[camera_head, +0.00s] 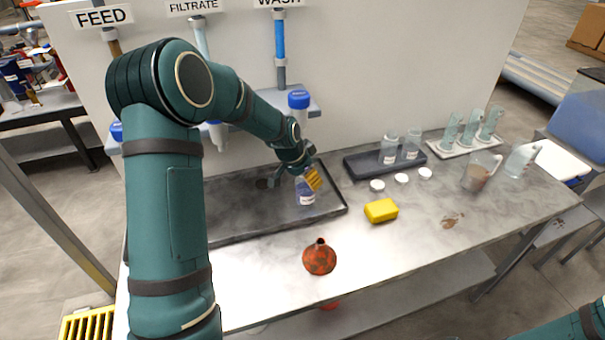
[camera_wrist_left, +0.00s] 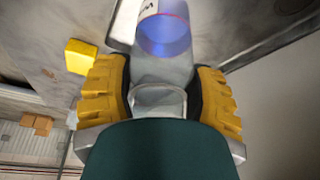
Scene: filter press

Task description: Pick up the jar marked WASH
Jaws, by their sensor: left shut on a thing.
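A clear jar (camera_head: 305,193) with a white label and blue liquid is at the right end of the dark tray (camera_head: 225,237) on the bench. In the left wrist view the jar (camera_wrist_left: 163,72) is between the yellow finger pads, and part of its label shows a "W". My left gripper (camera_head: 309,180) is shut on the jar. Whether its base touches the tray cannot be told. The WASH sign (camera_head: 278,2) is on the panel above a blue pipe. My right gripper is out of view.
Blue-capped valve parts (camera_head: 299,100) overhang behind.

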